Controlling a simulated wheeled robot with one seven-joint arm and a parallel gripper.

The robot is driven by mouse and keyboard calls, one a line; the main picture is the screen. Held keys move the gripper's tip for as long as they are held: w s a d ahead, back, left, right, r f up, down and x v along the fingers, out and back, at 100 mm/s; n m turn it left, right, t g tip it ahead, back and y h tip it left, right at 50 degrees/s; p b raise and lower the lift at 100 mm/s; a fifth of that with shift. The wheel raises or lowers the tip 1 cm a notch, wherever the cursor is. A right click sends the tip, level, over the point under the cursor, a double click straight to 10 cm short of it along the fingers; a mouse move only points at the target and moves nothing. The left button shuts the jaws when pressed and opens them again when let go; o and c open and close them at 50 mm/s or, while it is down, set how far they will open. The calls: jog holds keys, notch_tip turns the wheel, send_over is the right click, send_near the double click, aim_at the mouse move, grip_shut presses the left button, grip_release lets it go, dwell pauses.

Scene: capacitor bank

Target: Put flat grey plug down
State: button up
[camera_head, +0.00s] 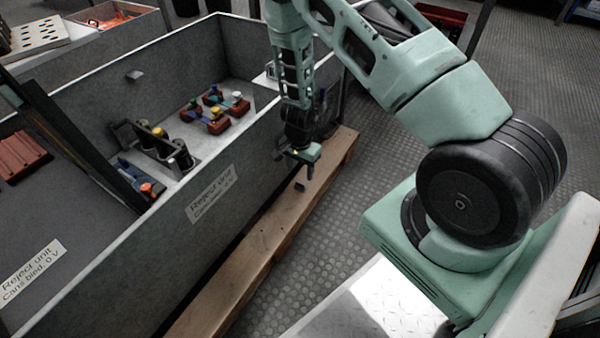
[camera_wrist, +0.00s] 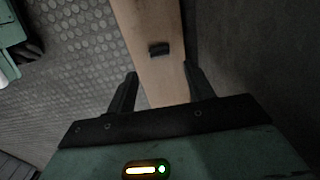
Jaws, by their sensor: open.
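The flat grey plug (camera_wrist: 159,49) is a small dark block lying on the wooden plank in the wrist view. It also shows on the plank in the head view (camera_head: 300,187), just below my gripper. My gripper (camera_wrist: 158,82) is open, with nothing between its two dark fingers. In the head view my gripper (camera_head: 303,170) hangs above the plank, outside the grey bin wall. The plug lies beyond the fingertips in the wrist view, apart from them.
The wooden plank (camera_head: 268,240) runs along the outside of the grey bin (camera_head: 110,235) labelled "Reject unit". Inside the bin are red blocks with coloured caps (camera_head: 213,112) and dark cylinders (camera_head: 165,147). Studded floor (camera_head: 375,190) lies clear to the right.

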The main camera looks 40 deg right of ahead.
aim_at(300, 183)
notch_tip(300, 183, up, 6)
jog(key=p, duration=0.2)
jog(key=shift+r+p, duration=0.25)
jog(key=shift+p, duration=0.05)
